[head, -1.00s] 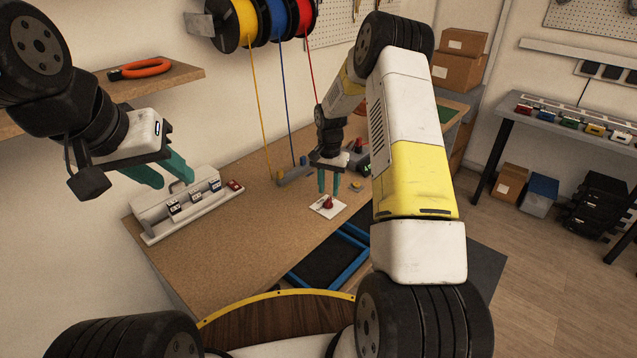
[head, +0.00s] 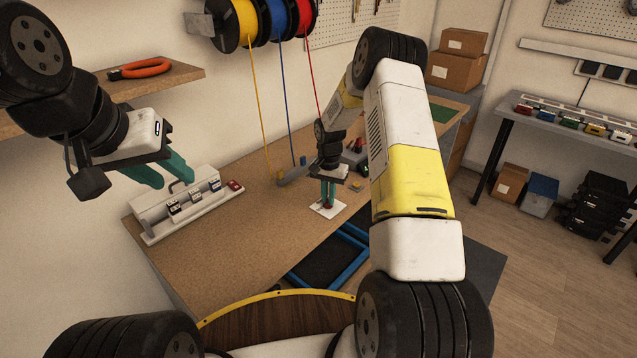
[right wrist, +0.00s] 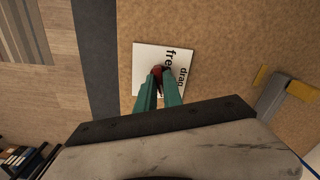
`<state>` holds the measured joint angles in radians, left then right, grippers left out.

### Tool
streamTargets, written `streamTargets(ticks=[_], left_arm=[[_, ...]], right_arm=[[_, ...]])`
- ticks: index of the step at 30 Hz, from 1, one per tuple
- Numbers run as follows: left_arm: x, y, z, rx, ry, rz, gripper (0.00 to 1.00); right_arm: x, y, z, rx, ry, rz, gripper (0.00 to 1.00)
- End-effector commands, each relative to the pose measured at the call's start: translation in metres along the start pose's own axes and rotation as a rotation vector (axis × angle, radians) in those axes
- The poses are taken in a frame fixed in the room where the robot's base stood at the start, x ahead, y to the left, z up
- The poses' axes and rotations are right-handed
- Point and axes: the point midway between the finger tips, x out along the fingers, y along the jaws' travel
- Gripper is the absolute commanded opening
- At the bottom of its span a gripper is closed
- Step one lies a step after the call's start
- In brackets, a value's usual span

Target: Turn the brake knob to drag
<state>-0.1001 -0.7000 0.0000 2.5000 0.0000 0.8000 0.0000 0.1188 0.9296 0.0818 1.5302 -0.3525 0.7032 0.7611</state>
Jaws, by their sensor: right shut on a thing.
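The brake knob is red and sits on a small white plate on the workbench. In the right wrist view the knob (right wrist: 157,72) shows between my fingertips, and the plate (right wrist: 148,55) carries the words "free" and "drag". The plate also shows in the head view (head: 318,209). My right gripper (head: 328,204) points down over the plate and is shut on the knob; its green fingers (right wrist: 159,82) hide part of it. Which word the knob points at cannot be told. My left gripper (head: 170,178) is open and empty, high at the left above the bench.
A grey device with small meters (head: 188,203) stands at the bench's left. Yellow, blue and red wires hang from spools (head: 278,20) behind my right gripper. A blue-framed tray (head: 325,262) lies at the bench's front. The middle left of the bench (head: 230,250) is clear.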

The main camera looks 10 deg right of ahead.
Motion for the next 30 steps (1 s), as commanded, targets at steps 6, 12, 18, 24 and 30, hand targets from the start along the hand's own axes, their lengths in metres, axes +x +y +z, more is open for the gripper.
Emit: streamTargets(ticks=[6, 12, 18, 24, 30], left_arm=[[0.0, 0.0, 0.0, 0.0, 0.0, 0.0, 0.36], [0.0, 0.0, 0.0, 0.0, 0.0, 0.0, 0.36], [0.0, 0.0, 0.0, 0.0, 0.0, 0.0, 0.36], [0.0, 0.0, 0.0, 0.0, 0.0, 0.0, 0.36], [0.0, 0.0, 0.0, 0.0, 0.0, 0.0, 0.36]], right_arm=[[-0.0003, -0.0001, -0.0001, -0.029, 0.0, 0.0, 0.0], [-0.0004, -0.0001, -0.0001, -0.125, 0.0, 0.0, 0.0], [-0.0005, -0.0002, -0.0001, -0.289, 0.0, 0.0, 0.0], [-0.0006, -0.0002, -0.0001, -0.479, 0.0, -0.001, 0.0], [-0.0005, 0.0003, -0.0005, -0.669, 0.001, 0.0, 0.0]])
